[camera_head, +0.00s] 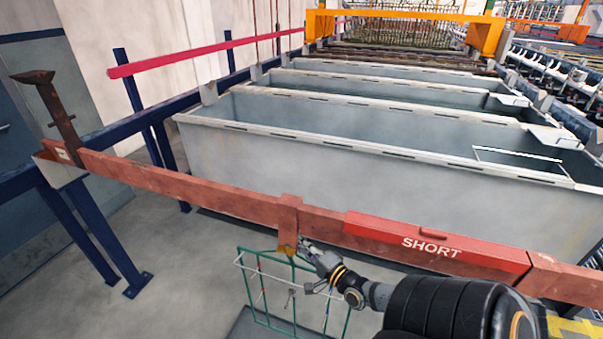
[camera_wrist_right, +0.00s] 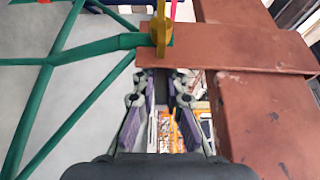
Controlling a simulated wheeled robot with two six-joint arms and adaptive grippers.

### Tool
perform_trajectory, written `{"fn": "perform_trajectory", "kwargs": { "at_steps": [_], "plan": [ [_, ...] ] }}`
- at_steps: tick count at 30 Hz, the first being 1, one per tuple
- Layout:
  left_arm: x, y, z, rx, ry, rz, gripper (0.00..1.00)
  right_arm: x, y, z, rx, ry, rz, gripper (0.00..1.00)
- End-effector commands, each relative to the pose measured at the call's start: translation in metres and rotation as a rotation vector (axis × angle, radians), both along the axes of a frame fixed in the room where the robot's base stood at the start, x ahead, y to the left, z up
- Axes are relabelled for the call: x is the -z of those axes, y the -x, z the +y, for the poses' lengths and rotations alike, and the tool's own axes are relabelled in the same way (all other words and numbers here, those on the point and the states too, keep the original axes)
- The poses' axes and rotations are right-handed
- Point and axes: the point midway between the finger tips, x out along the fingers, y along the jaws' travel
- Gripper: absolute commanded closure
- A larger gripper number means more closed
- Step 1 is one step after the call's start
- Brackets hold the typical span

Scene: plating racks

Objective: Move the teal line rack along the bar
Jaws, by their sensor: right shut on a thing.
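The teal line rack (camera_head: 249,290) is a green wire frame hanging below the rust-red bar (camera_head: 180,183) near its middle. Its green tubes fill the left of the right wrist view (camera_wrist_right: 100,43). A yellow hook (camera_wrist_right: 161,30) joins it to a rusty bracket (camera_wrist_right: 240,48), which also shows across the bar in the head view (camera_head: 289,215). My right gripper (camera_head: 307,247) is at the top of the rack, just under the bar, and is shut on the rack. The exact contact is hard to see. My left gripper is out of view.
A red block marked SHORT (camera_head: 435,240) sits on the bar right of the rack. Grey tanks (camera_head: 330,170) stand behind. The bar left of the rack is clear.

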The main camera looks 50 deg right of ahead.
Motion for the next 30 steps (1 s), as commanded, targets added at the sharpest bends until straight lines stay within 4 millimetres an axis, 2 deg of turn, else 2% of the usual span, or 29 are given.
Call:
{"fn": "perform_trajectory", "kwargs": {
  "at_steps": [1, 30],
  "plan": [
    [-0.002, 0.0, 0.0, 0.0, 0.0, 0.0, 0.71, -0.007, -0.001, 0.001, -0.002, 0.0, -0.016, 1.0],
    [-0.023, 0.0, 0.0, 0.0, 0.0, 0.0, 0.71, -0.007, 0.05, -0.021, -0.002, 0.001, -0.015, 1.0]
  ]
}}
